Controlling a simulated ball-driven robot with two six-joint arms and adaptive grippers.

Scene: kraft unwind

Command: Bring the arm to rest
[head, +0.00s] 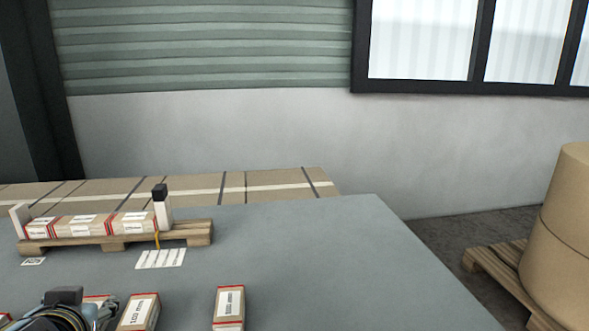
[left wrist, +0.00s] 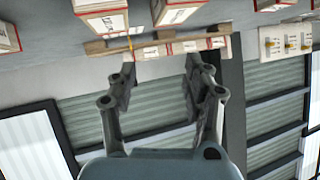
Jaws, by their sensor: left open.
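My left gripper (left wrist: 161,78) is open in the left wrist view, with clear space between its two fingers and nothing held. Its fingertips overlap the view of a small wooden pallet (left wrist: 215,47) with red-edged boxes on it; I cannot tell the distance. In the head view only a dark part of my left arm with cables (head: 65,305) shows at the bottom left, and its fingers are hidden or out of frame. My right arm and gripper are in neither view.
The pallet (head: 192,231) carries a row of boxes (head: 90,224) between pale end posts. A white label card (head: 160,258) lies before it. More boxes (head: 229,305) stand at the grey table's (head: 330,255) front. The table's right side is clear.

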